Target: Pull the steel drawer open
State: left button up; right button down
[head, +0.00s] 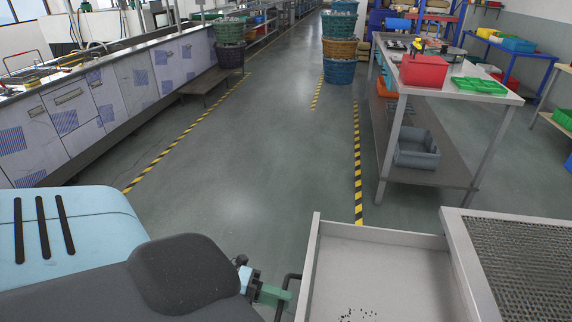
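The steel drawer (385,268) is at the bottom, right of centre, in the head view. It stands out with its shallow, light grey inside showing, and small dark specks lie on its floor. Its black bar handle (283,292) is on its left side. My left gripper (272,294), with green fingers, comes in from the left and reaches the handle. Its fingers overlap the handle, but my own arm and the angle hide whether they are closed around it. My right gripper is not in view.
A perforated metal surface (525,258) adjoins the drawer on the right. Beyond is open floor (235,165) with yellow-black tape lines. A steel table (455,81) with a red bin (424,71) stands at the right. A long counter with patterned panels (78,112) runs along the left.

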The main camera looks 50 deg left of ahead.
pick_arm(q)
jog(key=v, duration=0.6)
jog(key=shift+f, duration=0.15)
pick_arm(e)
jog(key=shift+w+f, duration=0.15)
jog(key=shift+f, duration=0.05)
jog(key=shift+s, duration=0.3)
